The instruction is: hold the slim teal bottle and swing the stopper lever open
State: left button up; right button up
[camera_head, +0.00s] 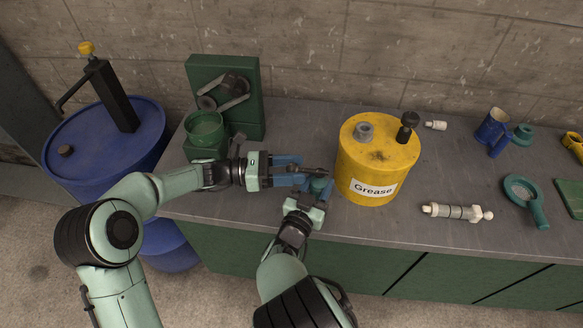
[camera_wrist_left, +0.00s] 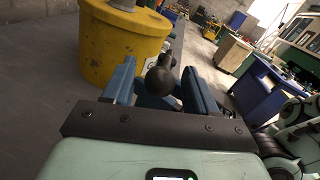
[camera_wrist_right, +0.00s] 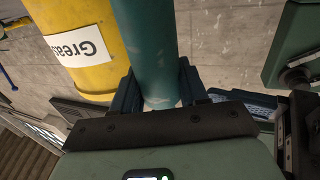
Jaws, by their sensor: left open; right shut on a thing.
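The slim teal bottle (camera_wrist_right: 150,45) stands between the fingers of my right gripper (camera_wrist_right: 160,95), which is shut on it. In the head view the bottle (camera_head: 319,186) is mostly hidden by both grippers. The dark stopper lever (camera_head: 316,171) lies across its top, pointing left towards my left gripper (camera_head: 300,170). That gripper is open, its blue fingers on either side of the lever's end. In the left wrist view the lever's black ball end (camera_wrist_left: 161,82) sits between the open fingers. I cannot tell whether they touch it.
A yellow grease drum (camera_head: 378,165) stands close to the right of the bottle. A green machine (camera_head: 225,95) with a green cup (camera_head: 205,128) is at the back left. A white-grey cylinder part (camera_head: 457,212) and a magnifier (camera_head: 525,195) lie further right on the bench (camera_head: 290,120).

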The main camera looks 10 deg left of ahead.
pick_arm(q)
grip_shut()
